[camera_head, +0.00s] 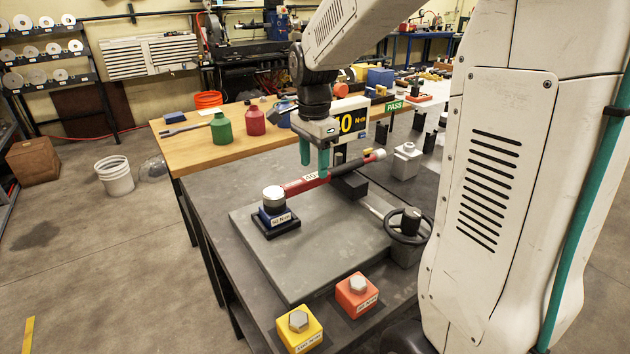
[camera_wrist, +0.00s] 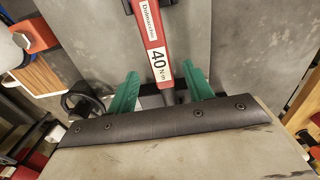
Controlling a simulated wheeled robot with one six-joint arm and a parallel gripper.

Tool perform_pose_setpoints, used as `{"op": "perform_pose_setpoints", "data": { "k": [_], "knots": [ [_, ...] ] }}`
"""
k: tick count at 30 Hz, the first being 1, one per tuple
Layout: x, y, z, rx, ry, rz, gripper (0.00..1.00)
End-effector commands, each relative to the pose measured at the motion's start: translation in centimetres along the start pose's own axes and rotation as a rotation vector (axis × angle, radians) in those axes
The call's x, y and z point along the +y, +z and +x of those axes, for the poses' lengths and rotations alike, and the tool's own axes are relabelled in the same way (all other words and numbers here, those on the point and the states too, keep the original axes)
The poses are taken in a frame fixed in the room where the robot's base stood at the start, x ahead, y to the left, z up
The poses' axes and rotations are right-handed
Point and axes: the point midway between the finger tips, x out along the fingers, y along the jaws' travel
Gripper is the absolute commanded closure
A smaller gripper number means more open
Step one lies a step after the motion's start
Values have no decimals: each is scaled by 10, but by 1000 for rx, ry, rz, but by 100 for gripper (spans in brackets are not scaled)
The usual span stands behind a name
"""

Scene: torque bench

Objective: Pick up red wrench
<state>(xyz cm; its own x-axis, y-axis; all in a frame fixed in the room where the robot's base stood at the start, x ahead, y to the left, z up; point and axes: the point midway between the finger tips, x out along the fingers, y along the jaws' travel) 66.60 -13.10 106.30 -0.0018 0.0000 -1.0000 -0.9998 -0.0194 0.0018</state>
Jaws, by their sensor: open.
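The red wrench (camera_head: 296,187) lies across the grey plate on the bench, one end at a silver cap on a blue block (camera_head: 274,215), the other towards the right back near a black support (camera_head: 350,185). In the wrist view the red wrench (camera_wrist: 151,25) has a "40 N·m" label and runs between my fingers. My gripper (camera_head: 314,163) is open, its green fingertips pointing down at the wrench's middle. In the wrist view my gripper (camera_wrist: 160,90) has one finger each side of the shaft, with gaps. I cannot tell how far the tips reach down.
Yellow (camera_head: 299,330) and orange-red (camera_head: 357,295) blocks with hex bolts sit at the bench front. A black handwheel (camera_head: 408,225) stands right of the plate. Green (camera_head: 220,128) and red (camera_head: 255,119) bottles are on the wooden bench.

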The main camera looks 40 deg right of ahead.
Motion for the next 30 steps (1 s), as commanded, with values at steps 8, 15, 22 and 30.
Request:
{"op": "perform_pose_setpoints", "data": {
  "k": [8, 15, 22, 30],
  "knots": [
    [0, -4, 41, -1, 4, -3, 49],
    [-1, -4, 51, 0, 0, -3, 49],
    [0, -5, 50, 0, 0, -3, 80],
    [-1, -5, 50, 1, -2, -3, 100]
  ]
}}
